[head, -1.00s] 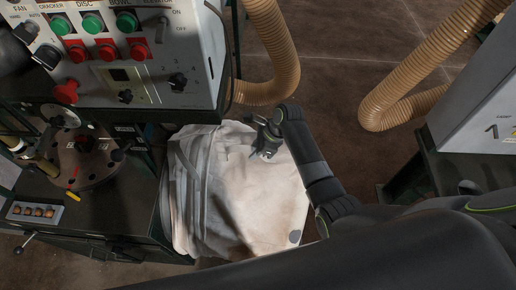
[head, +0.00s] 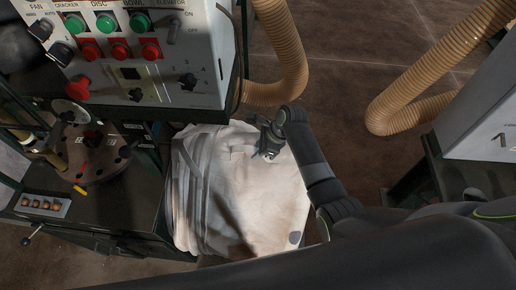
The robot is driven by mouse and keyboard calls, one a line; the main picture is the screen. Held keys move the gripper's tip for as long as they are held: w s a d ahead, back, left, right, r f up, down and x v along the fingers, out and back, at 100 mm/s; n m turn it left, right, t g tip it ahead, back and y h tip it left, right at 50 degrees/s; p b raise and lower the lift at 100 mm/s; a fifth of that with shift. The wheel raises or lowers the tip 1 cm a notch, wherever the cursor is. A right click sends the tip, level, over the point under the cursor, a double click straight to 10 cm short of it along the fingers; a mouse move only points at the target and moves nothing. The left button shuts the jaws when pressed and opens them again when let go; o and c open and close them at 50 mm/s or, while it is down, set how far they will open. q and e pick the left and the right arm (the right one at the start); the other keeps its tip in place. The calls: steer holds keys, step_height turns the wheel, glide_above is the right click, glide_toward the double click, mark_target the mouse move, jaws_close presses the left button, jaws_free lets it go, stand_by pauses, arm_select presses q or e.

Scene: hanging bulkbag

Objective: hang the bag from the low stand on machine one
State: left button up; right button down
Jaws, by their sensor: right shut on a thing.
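The bag (head: 245,190) is a large off-white fabric sack with straps along its left side. It is in the middle of the head view, beside the dark machine base. My right gripper (head: 268,152) is over the upper part of the bag and is shut on it; the fingertips are small and the exact grip point is hard to see. The machine (head: 130,60) at the left has a grey control panel with green and red buttons. I cannot make out the low stand, and what is beneath the bag is hidden. My left gripper is not in view.
A tan ribbed hose (head: 285,50) runs behind the bag, and another hose (head: 410,100) lies further right. A grey cabinet (head: 485,120) on a dark frame stands at the right. Brown floor (head: 345,80) is open between the hoses.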

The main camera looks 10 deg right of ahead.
mark_target(241, 149)
steer(key=shift+w+r, duration=0.1)
steer(key=shift+r, duration=0.05)
steer(key=shift+a, duration=0.15)
stand_by(0.4)
steer(key=shift+w+a+p, duration=0.1)
steer(key=shift+w+a, duration=0.1)
steer(key=shift+a, duration=0.5)
steer(key=shift+w+a+p, duration=0.1)
steer(key=shift+w+a, duration=0.15)
steer(key=shift+a, duration=0.5)
steer(key=shift+w+a+p, duration=0.1)
steer(key=shift+w+a, duration=0.1)
steer(key=shift+a, duration=0.5)
steer(key=shift+a+r+p, duration=0.1)
steer(key=shift+a+p, duration=0.1)
steer(key=shift+p, duration=0.2)
steer(key=shift+a+f+b, duration=0.1)
steer(key=shift+f+b, duration=0.6)
steer(key=shift+f, duration=0.5)
steer(key=shift+p, duration=0.3)
stand_by(0.6)
stand_by(0.3)
